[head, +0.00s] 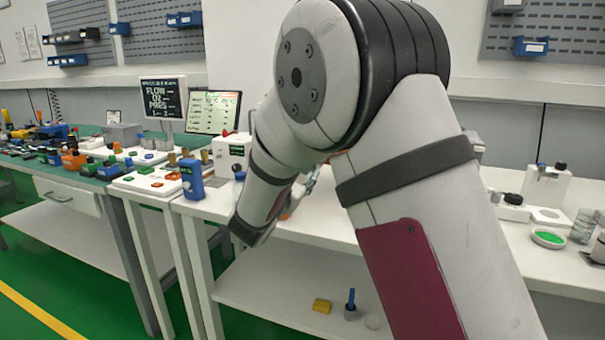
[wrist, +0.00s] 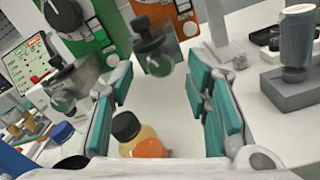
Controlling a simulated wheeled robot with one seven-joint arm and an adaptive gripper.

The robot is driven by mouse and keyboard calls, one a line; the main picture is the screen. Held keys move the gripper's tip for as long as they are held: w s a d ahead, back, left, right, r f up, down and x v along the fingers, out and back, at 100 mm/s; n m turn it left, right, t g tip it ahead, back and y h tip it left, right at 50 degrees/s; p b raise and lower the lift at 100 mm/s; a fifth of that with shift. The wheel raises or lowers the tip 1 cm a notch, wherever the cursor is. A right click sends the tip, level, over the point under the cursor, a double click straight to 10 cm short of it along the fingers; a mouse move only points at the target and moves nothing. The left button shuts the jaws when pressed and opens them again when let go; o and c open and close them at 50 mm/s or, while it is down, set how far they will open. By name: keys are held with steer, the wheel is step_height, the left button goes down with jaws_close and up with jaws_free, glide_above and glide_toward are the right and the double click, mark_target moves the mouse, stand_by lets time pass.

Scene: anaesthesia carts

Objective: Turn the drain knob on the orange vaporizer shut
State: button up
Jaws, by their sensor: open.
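The orange vaporizer (wrist: 187,14) is at the top of the wrist view, cut off by the frame edge. A dark drain knob (wrist: 149,28) on a grey fitting with a rounded glassy part stands at its front. My gripper (wrist: 160,76) is open, with teal pads on either side. The knob is beyond the fingertips, roughly in line with the gap, and nothing is held. In the head view my arm hides the vaporizers and most of the gripper.
A green vaporizer (wrist: 90,38) with a similar dark-knobbed fitting (wrist: 58,85) stands at left. A dark-capped bottle with orange contents (wrist: 137,137) is low between the fingers. A grey cylinder on a block (wrist: 296,45) stands at right. A blue box (head: 192,180) is near the bench edge.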

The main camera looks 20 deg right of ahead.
steer(key=v, duration=1)
steer(key=shift+s, duration=0.15)
steer(key=shift+a, duration=0.15)
steer(key=w+d+n+p, duration=0.3)
steer(key=w+d, duration=0.4)
steer(key=w, duration=0.2)
steer(key=shift+w+p, duration=0.3)
steer(key=shift+w, duration=0.1)
steer(key=shift+r, duration=0.1)
steer(key=shift+c, duration=0.3)
jaws_close()
